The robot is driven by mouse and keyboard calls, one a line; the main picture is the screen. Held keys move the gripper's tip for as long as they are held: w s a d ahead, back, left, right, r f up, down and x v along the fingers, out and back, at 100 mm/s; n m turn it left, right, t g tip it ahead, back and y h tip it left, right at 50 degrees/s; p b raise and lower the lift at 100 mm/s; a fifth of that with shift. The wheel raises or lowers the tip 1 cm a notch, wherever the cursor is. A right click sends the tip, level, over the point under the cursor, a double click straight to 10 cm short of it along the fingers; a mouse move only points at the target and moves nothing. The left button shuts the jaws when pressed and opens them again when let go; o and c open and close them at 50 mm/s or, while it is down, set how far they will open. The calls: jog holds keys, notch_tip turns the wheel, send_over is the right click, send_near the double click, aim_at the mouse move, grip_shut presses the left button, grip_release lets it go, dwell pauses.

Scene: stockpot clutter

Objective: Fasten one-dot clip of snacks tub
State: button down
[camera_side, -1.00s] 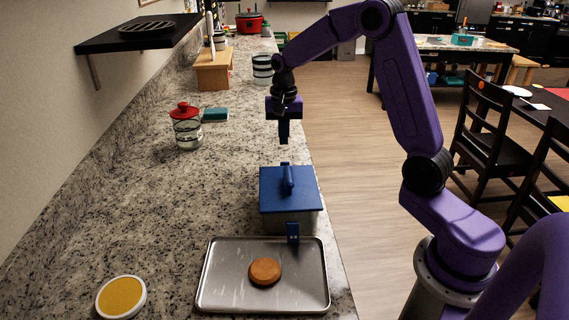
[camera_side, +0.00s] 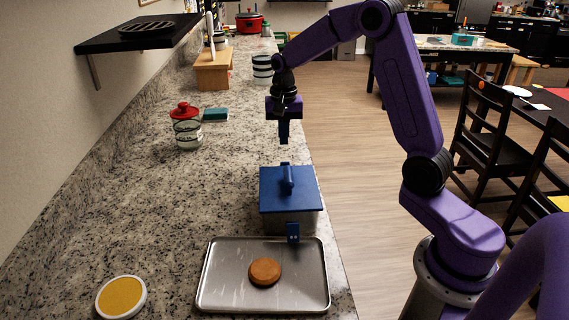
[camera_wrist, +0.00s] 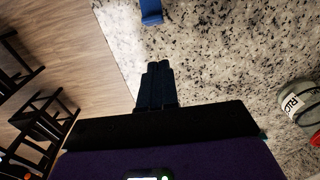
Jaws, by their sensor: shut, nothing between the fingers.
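A grey tub (camera_side: 290,222) with a blue lid (camera_side: 270,190) and a raised blue handle stands on the counter behind the tray; no name on it is readable. A blue clip (camera_side: 293,233) on its near side hangs down and shows two light dots. A small blue piece (camera_side: 284,165) sticks out at the lid's far edge, its dots not visible. My gripper (camera_side: 284,140) points down, shut and empty, above the counter beyond the tub's far side. In the wrist view, the fingertips (camera_wrist: 158,67) are together, and a blue piece (camera_wrist: 151,12) shows at the top edge, apart from them.
A metal tray (camera_side: 215,290) with a round brown item (camera_side: 265,271) lies in front of the tub. A red-lidded glass jar (camera_side: 187,130) and a teal block (camera_side: 215,114) stand at left. The counter's right edge is close to the tub. The counter left of the tub is clear.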

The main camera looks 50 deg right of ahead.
jog(key=shift+s+a+f, duration=0.15)
jog(key=shift+f, duration=0.35)
jog(key=shift+s+a+f, duration=0.15)
jog(key=shift+f, duration=0.3)
jog(key=shift+s+a+f, duration=0.15)
jog(key=shift+f, duration=0.35)
jog(key=shift+s+a, duration=0.7)
jog(key=shift+a, duration=0.05)
jog(key=shift+s+a, duration=0.2)
jog(key=shift+s, duration=0.05)
jog(key=shift+s+a, duration=0.45)
jog(key=shift+a, duration=0.05)
jog(key=shift+s+a, duration=0.2)
jog(key=shift+a, duration=0.05)
jog(key=shift+s+a, duration=0.15)
jog(key=shift+s, duration=0.05)
notch_tip(320, 180, up, 8)
jog(key=w+d, duration=0.2)
jog(key=shift+d, duration=0.15)
dwell(0.4)
